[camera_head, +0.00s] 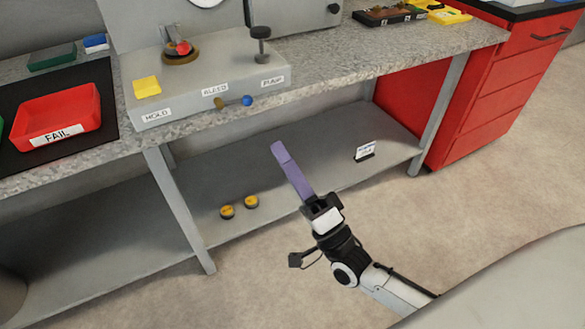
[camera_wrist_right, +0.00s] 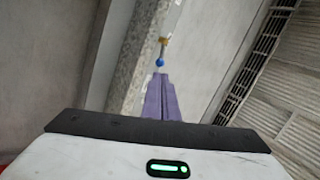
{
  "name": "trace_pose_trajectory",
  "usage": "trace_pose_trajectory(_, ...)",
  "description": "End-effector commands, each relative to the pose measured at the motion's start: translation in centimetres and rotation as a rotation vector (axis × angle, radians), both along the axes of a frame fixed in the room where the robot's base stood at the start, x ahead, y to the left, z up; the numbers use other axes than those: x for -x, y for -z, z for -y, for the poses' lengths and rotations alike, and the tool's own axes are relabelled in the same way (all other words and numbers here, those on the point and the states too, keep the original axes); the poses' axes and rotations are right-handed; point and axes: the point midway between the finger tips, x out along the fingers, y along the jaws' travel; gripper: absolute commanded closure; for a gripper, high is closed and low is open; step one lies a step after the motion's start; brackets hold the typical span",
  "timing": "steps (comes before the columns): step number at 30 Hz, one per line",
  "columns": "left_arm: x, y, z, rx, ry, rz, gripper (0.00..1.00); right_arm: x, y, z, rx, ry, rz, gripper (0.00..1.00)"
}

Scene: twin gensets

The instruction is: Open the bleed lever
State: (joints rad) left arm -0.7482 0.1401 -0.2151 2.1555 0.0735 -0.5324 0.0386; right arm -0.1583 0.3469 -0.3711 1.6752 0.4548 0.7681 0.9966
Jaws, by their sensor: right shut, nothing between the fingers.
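A small lever with a brass stem (camera_head: 219,102) and a blue ball end (camera_head: 247,100) sits at the front of a grey box (camera_head: 205,75) on the bench, below a small white label that is hard to read. My right gripper (camera_head: 279,149) has long purple fingers, shut and empty, pointing up toward the bench. It is below and right of the blue ball, apart from it in the head view. In the right wrist view, the blue ball (camera_wrist_right: 160,62) shows just past the purple fingertips (camera_wrist_right: 161,78). My left gripper is not in view.
The box carries a red knob (camera_head: 183,48), a black handle (camera_head: 261,42) and a yellow pad (camera_head: 147,86). A red FAIL tray (camera_head: 60,112) lies at left. The lower shelf (camera_head: 320,140) holds two yellow caps and a small sign. A red cabinet (camera_head: 490,85) stands right.

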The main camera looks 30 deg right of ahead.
Motion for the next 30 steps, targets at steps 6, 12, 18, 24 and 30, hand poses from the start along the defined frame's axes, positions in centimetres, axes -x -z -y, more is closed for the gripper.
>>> trace_pose_trajectory(6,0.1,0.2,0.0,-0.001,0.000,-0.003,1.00,-3.8,-2.7,-0.9,-0.001,0.000,0.004,1.00)
trace_pose_trajectory(12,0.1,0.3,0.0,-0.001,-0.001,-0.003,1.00,-6.0,-4.1,-1.4,0.000,0.001,0.002,1.00)
trace_pose_trajectory(18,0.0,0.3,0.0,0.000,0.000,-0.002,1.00,-6.7,-4.5,-1.6,0.001,0.001,-0.001,1.00)
trace_pose_trajectory(24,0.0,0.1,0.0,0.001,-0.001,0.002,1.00,-6.8,-4.5,-1.6,0.001,0.001,-0.001,1.00)
trace_pose_trajectory(30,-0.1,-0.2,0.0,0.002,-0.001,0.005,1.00,-6.7,-4.6,-1.5,0.007,0.000,-0.001,1.00)
